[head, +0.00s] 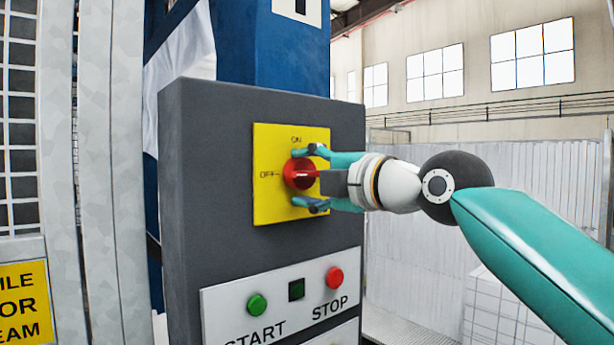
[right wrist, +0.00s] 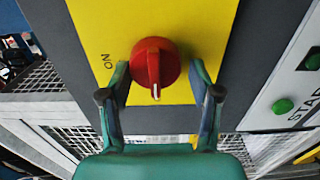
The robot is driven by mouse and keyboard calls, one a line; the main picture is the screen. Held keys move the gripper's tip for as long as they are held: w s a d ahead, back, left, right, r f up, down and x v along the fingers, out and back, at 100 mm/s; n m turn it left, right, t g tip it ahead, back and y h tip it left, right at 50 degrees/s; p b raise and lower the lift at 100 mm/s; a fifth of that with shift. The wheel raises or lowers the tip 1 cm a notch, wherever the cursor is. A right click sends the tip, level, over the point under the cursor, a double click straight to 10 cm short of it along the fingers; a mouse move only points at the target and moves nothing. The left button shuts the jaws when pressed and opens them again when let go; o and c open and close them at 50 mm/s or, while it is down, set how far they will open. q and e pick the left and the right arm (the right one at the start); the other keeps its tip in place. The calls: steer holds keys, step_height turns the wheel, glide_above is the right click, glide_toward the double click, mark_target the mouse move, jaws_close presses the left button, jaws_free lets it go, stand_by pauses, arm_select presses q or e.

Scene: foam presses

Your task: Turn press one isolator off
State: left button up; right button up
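The isolator's red knob (head: 299,174) sits on a yellow plate (head: 270,206) on the grey press panel. ON is printed above it and OFF to its left. The knob's grip ridge lies level, in line with the OFF mark. In the right wrist view the red knob (right wrist: 155,62) has its white mark at the lower end, the side away from the panel's right edge. My right gripper (head: 316,178) is open, with one finger above and one below the knob. In the right wrist view the fingers (right wrist: 160,88) straddle it with visible gaps. My left gripper is not in view.
Below the yellow plate is a white panel with a green START button (head: 257,304), a small dark square (head: 296,290) and a red STOP button (head: 334,277). A mesh guard (head: 20,120) and grey post stand at left.

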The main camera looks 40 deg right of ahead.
steer(key=shift+o, duration=1)
steer(key=shift+r, duration=0.1)
steer(key=shift+s, duration=0.1)
steer(key=shift+s, duration=0.25)
steer(key=s, duration=1.1)
steer(key=shift+s+d, duration=0.15)
steer(key=shift+d, duration=0.3)
